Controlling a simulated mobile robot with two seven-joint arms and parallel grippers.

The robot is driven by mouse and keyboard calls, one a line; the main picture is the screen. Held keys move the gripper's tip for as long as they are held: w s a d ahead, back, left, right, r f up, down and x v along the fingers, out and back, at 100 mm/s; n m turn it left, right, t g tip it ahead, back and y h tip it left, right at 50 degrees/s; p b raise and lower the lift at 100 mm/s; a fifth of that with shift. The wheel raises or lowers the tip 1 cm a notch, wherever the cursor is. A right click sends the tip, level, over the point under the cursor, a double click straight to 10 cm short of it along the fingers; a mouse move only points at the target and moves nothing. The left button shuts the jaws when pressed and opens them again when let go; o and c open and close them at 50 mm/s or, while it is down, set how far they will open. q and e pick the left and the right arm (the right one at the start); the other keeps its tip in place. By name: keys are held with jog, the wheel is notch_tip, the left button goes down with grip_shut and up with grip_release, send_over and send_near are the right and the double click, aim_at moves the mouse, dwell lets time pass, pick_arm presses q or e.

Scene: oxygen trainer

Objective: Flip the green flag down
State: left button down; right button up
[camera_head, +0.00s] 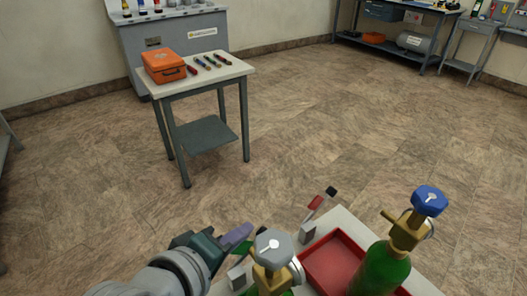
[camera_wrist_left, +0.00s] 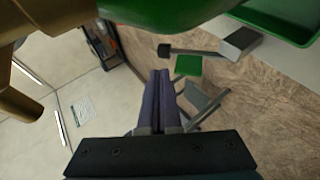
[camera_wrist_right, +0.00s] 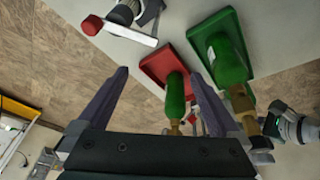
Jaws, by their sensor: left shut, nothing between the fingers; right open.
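The green flag (camera_head: 243,249) shows in the head view just beyond the grey-knobbed bottle, close to the purple fingers of my left gripper (camera_head: 246,231). In the left wrist view the green flag (camera_wrist_left: 188,66) is a small square plate near a dark bar that runs to a grey block (camera_wrist_left: 238,42). My left gripper is shut and empty, its fingertips a little to the left of the flag in that view. I cannot tell whether they touch. My right gripper (camera_wrist_right: 167,92) is open and empty, outside the head view.
A red tray (camera_head: 325,262) and a green bottle with a blue knob (camera_head: 430,200) stand on the near table. A red flag (camera_head: 316,203) rises behind the tray. The grey-knobbed bottle (camera_head: 273,247) is close to my left arm. A side table (camera_head: 205,84) holds an orange case.

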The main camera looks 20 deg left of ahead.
pick_arm(q)
jog(key=shift+a+f, duration=0.1)
jog(key=shift+a, duration=0.25)
jog(key=shift+s+a+f, duration=0.35)
jog(key=shift+s+a, duration=0.1)
jog(key=shift+s, duration=0.15)
pick_arm(e)
jog(key=shift+s+a+f, duration=0.1)
jog(key=shift+a+f, duration=0.15)
jog(key=shift+a, duration=0.25)
pick_arm(q)
jog(key=shift+r, duration=0.15)
pick_arm(e)
jog(key=shift+r, duration=0.1)
